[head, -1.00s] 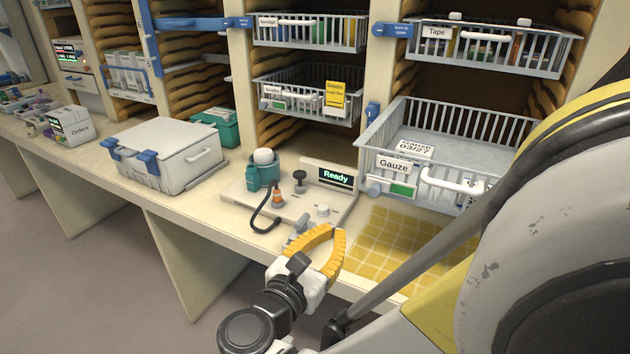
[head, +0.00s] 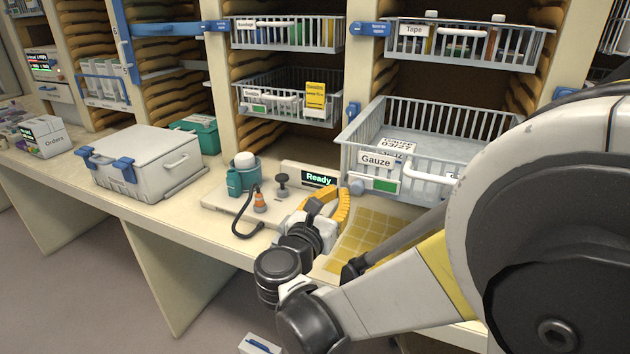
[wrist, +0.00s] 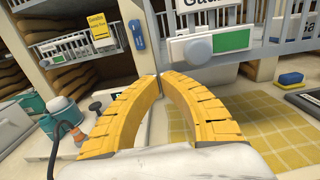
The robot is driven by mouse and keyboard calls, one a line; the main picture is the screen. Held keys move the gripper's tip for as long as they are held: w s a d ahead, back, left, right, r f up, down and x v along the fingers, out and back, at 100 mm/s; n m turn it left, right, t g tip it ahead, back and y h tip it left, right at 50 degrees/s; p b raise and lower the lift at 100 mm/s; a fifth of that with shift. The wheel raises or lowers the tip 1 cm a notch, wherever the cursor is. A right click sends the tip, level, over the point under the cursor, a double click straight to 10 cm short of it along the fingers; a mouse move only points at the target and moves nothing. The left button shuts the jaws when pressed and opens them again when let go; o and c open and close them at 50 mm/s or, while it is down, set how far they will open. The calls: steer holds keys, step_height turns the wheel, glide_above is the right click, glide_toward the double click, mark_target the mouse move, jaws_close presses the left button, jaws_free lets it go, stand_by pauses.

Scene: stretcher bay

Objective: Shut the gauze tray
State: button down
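The gauze tray (head: 455,122) is a grey wire basket pulled out of its bay, jutting over the counter. Its front has a "Gauze" label, a green-and-white strip and a white bar handle (head: 430,177). A pack marked "Gauze 03/27" (head: 399,146) lies inside. My gripper (head: 342,192) is below and left of the tray's front, apart from the handle. In the wrist view, its yellow fingers (wrist: 160,76) meet at the tips with nothing between them. The tray's front (wrist: 270,42) shows above them, partly cut off by the frame. My arm hides the tray's right side in the head view.
The tape tray (head: 470,45) is above, and other baskets (head: 285,100) are to the left. A device reading "Ready" (head: 318,179) and a teal canister (head: 240,178) stand left of my gripper. A yellow mat (head: 372,232) lies on the counter below the tray. A lidded case (head: 140,165) stands farther left.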

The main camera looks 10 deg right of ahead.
mark_target(375, 139)
steer(key=shift+w+d, duration=0.15)
steer(key=shift+w, duration=0.05)
stand_by(0.3)
steer(key=x, duration=3.2)
steer(key=shift+w+d+p, duration=0.2)
steer(key=shift+p, duration=0.15)
steer(key=shift+s+a, duration=0.1)
